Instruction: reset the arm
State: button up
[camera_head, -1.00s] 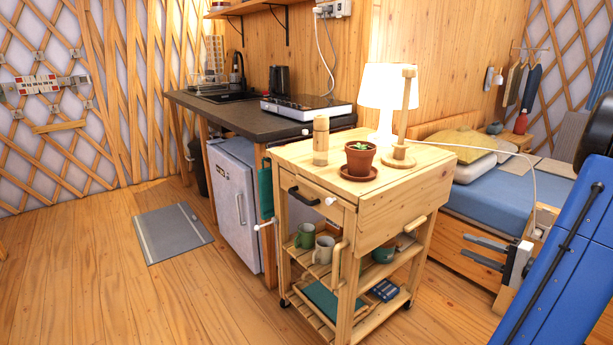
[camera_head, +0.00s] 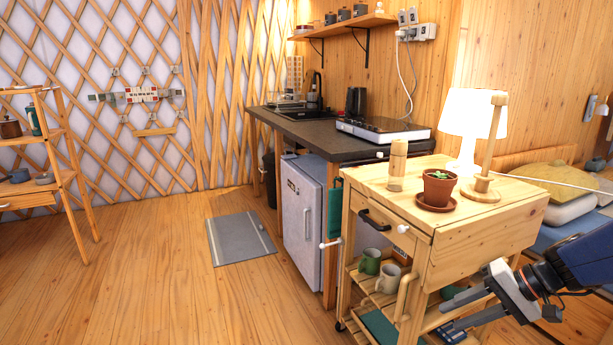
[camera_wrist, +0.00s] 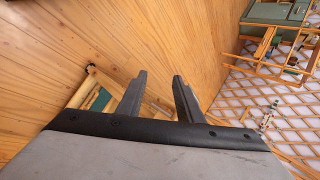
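My gripper (camera_head: 452,312) is at the lower right in the head view, in front of the right side of the wooden trolley (camera_head: 490,236), with its fingers pointing left. In the wrist view my gripper (camera_wrist: 159,76) shows two dark fingers spread apart, with an empty gap between them. It holds nothing. My blue forearm reaches in from the right edge. I cannot tell whether the fingers touch the trolley.
A counter (camera_head: 300,128) and fridge (camera_head: 302,205) stand behind. A shelf rack (camera_head: 70,170) stands left. The floor (camera_head: 180,290) left is clear.

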jog(key=s+a+r+n+h, duration=0.2)
jog(key=s+a+h, duration=0.1)
jog(key=s, duration=0.3)
jog(key=s+a+r+n+t+h, duration=0.1)
jog(key=s+a+r+n+h, duration=0.1)
jog(key=s, duration=0.4)
jog(key=a+n+h, duration=0.1)
jog(key=h, duration=0.1)
jog(key=shift+s+a+n+h, duration=0.15)
jog(key=shift+s+n+h, duration=0.15)
jog(key=shift+h, duration=0.1)
